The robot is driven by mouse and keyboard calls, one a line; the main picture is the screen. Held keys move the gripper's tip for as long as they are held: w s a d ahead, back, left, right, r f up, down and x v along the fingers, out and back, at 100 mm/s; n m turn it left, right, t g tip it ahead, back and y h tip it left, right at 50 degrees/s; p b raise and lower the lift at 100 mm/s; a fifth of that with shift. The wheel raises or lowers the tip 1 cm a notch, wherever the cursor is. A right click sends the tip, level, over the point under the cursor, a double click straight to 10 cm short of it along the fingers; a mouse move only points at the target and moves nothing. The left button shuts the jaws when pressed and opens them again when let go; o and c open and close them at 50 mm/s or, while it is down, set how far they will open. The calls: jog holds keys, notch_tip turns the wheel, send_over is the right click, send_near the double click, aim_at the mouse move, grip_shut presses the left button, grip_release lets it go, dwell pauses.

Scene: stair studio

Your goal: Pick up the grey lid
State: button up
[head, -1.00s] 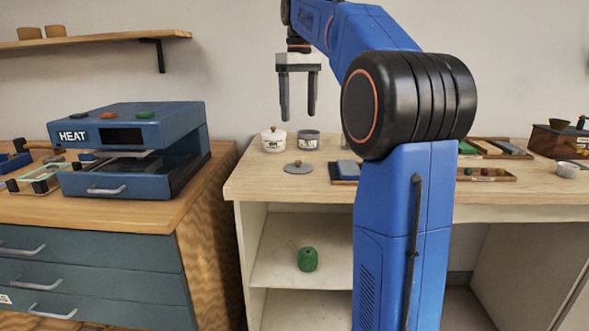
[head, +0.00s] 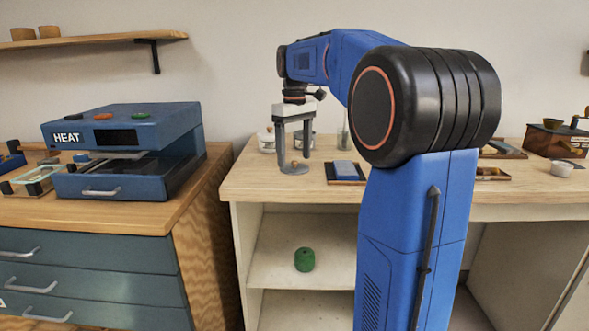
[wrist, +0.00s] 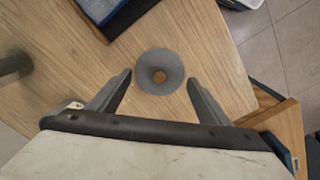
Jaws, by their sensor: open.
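The grey lid (wrist: 158,58) is a round disc with a small brown knob at its centre, lying flat on the wooden table. In the head view the lid (head: 292,169) shows between and below my fingers. My gripper (head: 293,158) is open and empty, pointing down over the lid. In the wrist view my gripper (wrist: 160,82) has one finger on each side, with the lid's knob between their lines and just beyond the tips. I cannot tell the exact height of the fingertips above the table.
Two pots (head: 266,140) stand behind my gripper, partly hidden. A blue block on a dark tray (head: 345,172) lies to the right of the lid. A heat press (head: 130,150) stands on the left cabinet. A green object (head: 305,259) sits on the shelf below.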

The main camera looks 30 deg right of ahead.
jog(key=shift+f, duration=0.95)
jog(key=c, duration=1.4)
grip_shut()
